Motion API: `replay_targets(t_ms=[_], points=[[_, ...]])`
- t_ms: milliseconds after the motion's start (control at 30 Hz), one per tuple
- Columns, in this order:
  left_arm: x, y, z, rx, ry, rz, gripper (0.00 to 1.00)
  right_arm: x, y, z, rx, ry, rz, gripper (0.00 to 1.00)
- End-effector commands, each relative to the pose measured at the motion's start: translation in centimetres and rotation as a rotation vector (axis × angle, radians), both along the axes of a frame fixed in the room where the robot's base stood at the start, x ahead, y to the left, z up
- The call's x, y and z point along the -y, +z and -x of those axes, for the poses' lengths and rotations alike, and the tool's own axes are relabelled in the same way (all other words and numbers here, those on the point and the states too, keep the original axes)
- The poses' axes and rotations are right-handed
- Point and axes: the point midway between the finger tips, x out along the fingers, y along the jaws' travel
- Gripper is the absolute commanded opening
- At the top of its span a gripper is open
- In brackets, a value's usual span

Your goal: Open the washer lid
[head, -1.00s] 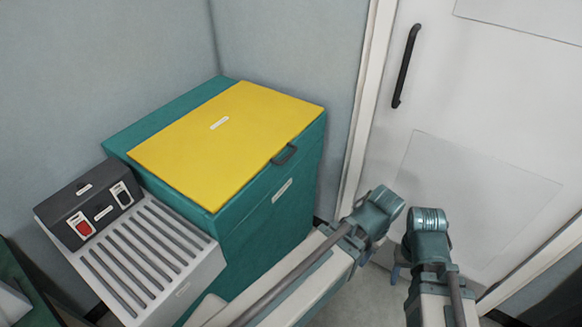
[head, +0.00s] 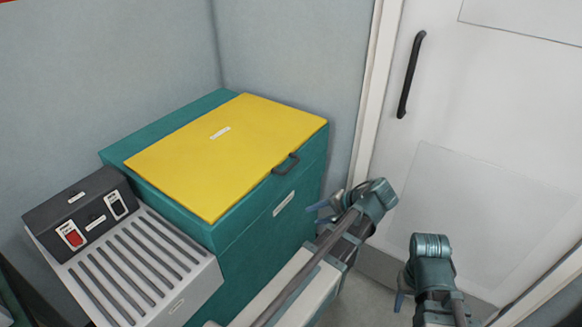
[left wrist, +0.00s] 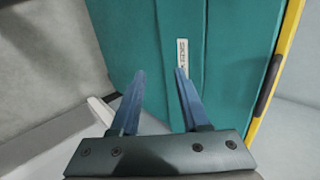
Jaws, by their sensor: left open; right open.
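The teal washer (head: 272,222) stands in the corner with its flat yellow lid (head: 222,155) closed. A dark handle (head: 286,164) sits at the lid's front edge. My left gripper (head: 314,212) is open and empty, to the right of the washer's front and lower than the handle. In the left wrist view its two blue fingers (left wrist: 160,74) point at the teal front panel (left wrist: 120,38), with the lid's yellow edge (left wrist: 290,50) and the dark handle (left wrist: 268,85) at the right. My right gripper (head: 401,300) is open, low at the right, partly hidden by its wrist, away from the washer.
A grey slatted unit (head: 140,265) with a dark switch box (head: 85,215) stands left of the washer. Walls close in behind it. A white door (head: 490,110) with a black bar handle (head: 411,75) is at the right. Some floor shows between my arms.

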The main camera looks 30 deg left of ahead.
Motion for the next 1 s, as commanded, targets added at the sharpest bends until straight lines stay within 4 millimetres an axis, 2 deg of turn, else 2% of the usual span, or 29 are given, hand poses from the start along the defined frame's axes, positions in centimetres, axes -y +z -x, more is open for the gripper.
replay_targets(t_ms=[33, 200, 300, 400, 533, 733, 867, 1000], points=[[0.0, 1.3, -1.2, 0.004, -0.008, -0.080, 0.45, 0.0, 0.0, 0.0, 0.000, 0.000, 0.000, 0.50], [0.1, 6.5, -3.5, 0.040, -0.013, -0.368, 0.45, 0.0, 0.0, 0.0, 0.000, 0.000, 0.000, 0.50], [0.5, 9.0, -4.2, 0.065, -0.011, -0.486, 0.45, 0.0, 0.0, 0.0, 0.000, 0.000, 0.000, 0.50], [0.9, 10.5, -4.6, 0.081, -0.007, -0.558, 0.45, 0.0, 0.0, 0.0, 0.000, 0.000, 0.000, 0.50], [1.2, 11.3, -4.7, 0.091, -0.006, -0.596, 0.45, 0.0, 0.0, 0.0, 0.000, 0.000, 0.000, 0.50], [0.4, 11.1, -4.7, 0.091, -0.002, -0.597, 0.45, 0.0, -0.2, 0.0, 0.000, 0.000, 0.000, 0.50], [-1.5, 10.6, -4.7, 0.090, -0.001, -0.597, 0.45, 0.0, -0.7, 0.0, 0.000, 0.000, 0.000, 0.50], [-4.3, 10.0, -5.0, 0.089, -0.002, -0.596, 0.45, 0.0, -1.4, 0.0, 0.000, 0.000, 0.000, 0.50]])
